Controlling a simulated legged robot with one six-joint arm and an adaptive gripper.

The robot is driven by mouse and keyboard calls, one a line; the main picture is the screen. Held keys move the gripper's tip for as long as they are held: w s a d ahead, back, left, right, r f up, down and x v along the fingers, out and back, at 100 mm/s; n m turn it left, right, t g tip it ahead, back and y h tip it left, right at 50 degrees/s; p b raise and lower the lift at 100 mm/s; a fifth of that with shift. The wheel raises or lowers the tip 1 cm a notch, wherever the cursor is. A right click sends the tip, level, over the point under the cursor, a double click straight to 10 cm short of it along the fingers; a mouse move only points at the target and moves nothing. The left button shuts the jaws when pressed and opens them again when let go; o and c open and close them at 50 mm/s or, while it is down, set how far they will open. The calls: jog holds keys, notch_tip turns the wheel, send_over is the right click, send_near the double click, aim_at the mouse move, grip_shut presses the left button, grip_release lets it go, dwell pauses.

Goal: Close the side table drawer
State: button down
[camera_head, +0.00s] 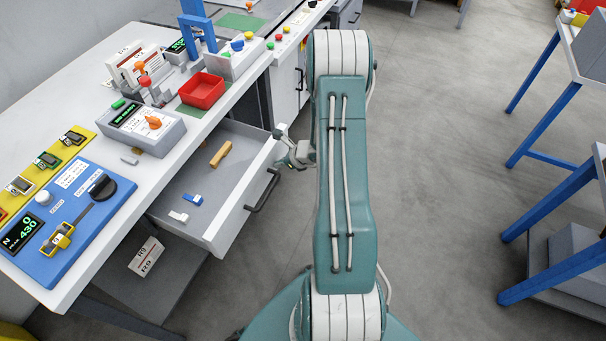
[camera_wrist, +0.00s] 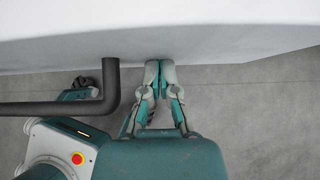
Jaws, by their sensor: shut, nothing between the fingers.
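The side table drawer (camera_head: 232,195) is white with a grey inside and stands pulled out from under the table. Its dark bar handle (camera_head: 263,191) is on the front face, and shows large at the left in the wrist view (camera_wrist: 100,107). My gripper (camera_head: 283,131) is at the far end of the drawer front, beyond the handle. In the wrist view my gripper (camera_wrist: 160,66) is shut and empty, its tips at the white drawer front (camera_wrist: 220,40), to the right of the handle. I cannot tell whether they touch it.
The drawer holds a tan block (camera_head: 221,153), a blue piece (camera_head: 192,200) and a white piece (camera_head: 179,217). The white table (camera_head: 75,100) carries panels and a red bin (camera_head: 202,91). Blue-legged tables (camera_head: 545,163) stand at right. The grey floor between is clear.

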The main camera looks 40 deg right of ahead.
aim_at(225, 147)
jog(key=w+a, duration=0.2)
jog(key=w, duration=0.4)
jog(key=w+a, duration=0.3)
jog(key=w, duration=0.3)
jog(key=w+a, duration=0.2)
jog(key=w, duration=0.4)
jog(key=shift+w+a, duration=0.4)
jog(key=shift+w, duration=0.4)
